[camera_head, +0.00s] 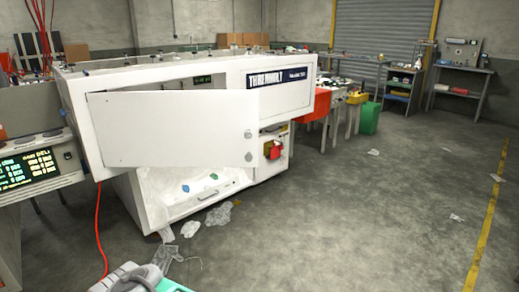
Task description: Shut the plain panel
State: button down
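The plain panel (170,128) is a flat white door without lettering on the front of a large white machine (285,100). It stands open, out from the machine's face, with a dark gap showing above its top edge. Two small round grey fittings (248,145) sit near its right edge; I cannot tell whether they are hinges or latches. The panel hides most of the opening behind it. My gripper's fingers do not show, and nothing of mine visibly touches the panel.
Crumpled clear film (219,214) lies on the floor before the machine. A red cable (98,225) hangs at left, near a lit display (28,168). The floor (370,220) to the right is mostly clear.

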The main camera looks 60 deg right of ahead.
aim_at(183, 128)
jog(key=k, duration=0.25)
jog(key=z, duration=1.65)
jog(key=i, duration=1.35)
jog(key=u, duration=1.6)
